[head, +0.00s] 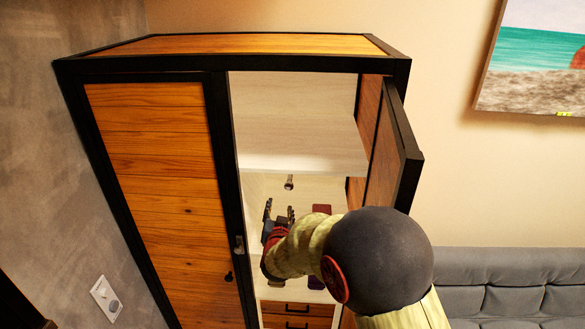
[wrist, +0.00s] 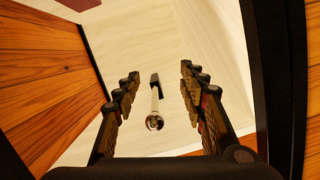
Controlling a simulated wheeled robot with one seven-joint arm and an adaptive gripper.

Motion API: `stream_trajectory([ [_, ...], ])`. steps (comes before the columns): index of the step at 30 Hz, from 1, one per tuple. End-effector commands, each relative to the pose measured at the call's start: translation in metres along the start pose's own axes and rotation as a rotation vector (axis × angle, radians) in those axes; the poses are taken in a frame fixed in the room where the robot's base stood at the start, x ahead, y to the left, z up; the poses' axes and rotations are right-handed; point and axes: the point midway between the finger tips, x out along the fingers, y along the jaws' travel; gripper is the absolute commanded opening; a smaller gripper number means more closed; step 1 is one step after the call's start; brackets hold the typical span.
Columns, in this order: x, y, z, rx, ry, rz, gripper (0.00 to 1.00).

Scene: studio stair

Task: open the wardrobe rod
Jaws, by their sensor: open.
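The wardrobe (head: 160,45) stands with its right door (head: 388,150) swung open and its left door (head: 165,200) shut. The wardrobe rod (head: 289,183) shows as a small metal piece inside, against the pale interior. In the wrist view the rod (wrist: 154,100) is a short metal bar with a dark mount at one end and a round tip. My gripper (head: 279,208) is inside the open right side, just below and left of the rod in the head view. In the wrist view my gripper (wrist: 160,82) is open, with the rod seen between its fingers; contact cannot be told.
Dark red items (head: 321,209) lie inside, partly hidden by my arm. Drawers (head: 297,310) are low in the wardrobe. The left door's frame and the open right door border the opening closely. A grey sofa (head: 510,285) stands to the right.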

Motion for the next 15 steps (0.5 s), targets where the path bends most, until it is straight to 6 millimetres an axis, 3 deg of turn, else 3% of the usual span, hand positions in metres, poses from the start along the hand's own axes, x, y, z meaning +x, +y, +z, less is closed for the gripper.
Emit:
stream_trajectory([
  [1,0.001,0.002,-0.022,0.009,0.072,0.012,0.42],
  [3,-0.001,0.006,-0.042,0.015,0.144,0.028,0.42],
  [6,-0.004,0.009,-0.058,0.015,0.205,0.039,0.42],
  [11,0.0,0.009,-0.067,0.011,0.232,0.042,0.42],
  [15,0.017,0.011,-0.071,0.009,0.23,0.042,0.42],
])
